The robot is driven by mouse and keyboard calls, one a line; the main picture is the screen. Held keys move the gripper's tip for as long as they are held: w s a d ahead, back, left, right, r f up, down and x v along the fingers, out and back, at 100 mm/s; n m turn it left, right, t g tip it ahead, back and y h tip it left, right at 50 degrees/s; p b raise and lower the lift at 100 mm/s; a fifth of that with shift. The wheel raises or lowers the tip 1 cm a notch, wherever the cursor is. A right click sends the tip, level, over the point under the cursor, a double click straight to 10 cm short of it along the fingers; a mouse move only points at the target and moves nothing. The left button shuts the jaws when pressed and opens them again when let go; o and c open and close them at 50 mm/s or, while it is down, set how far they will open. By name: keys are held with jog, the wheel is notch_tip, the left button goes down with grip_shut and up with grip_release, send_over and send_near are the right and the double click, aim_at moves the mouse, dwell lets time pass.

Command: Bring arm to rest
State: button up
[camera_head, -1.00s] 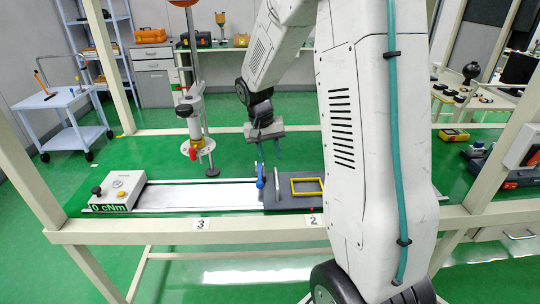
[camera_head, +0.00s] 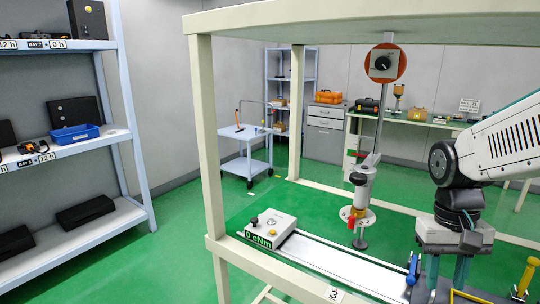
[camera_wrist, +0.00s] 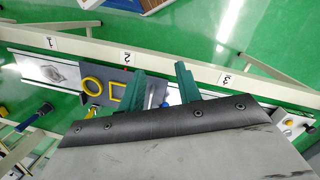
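My gripper (camera_head: 447,276) is at the lower right of the head view, at the end of my white arm (camera_head: 510,138). It points down over the workbench rail, with its two teal fingers apart. In the wrist view my gripper (camera_wrist: 160,82) also shows spread green fingers with nothing held between them. Behind the fingers, the grey plate with a yellow frame (camera_wrist: 117,92) and a blue-handled lever lies on the bench. I cannot tell the height above the plate.
A white rail (camera_head: 325,258) runs from the control box (camera_head: 270,229) reading 0 cNm. A hanging tool (camera_head: 359,195) stands over the rail. The bench frame post (camera_head: 208,140) is close. Shelves (camera_head: 70,150) stand left and a cart (camera_head: 245,150) behind. Green floor between them is clear.

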jog(key=s+a+r+n+t, duration=0.2)
jog(key=s+a+r, duration=0.3)
jog(key=s, duration=0.4)
jog(key=shift+s+a+r+n+t, duration=0.15)
jog(key=shift+s+a+n+t, duration=0.2)
jog(key=shift+a+t, duration=0.45)
dwell(0.5)
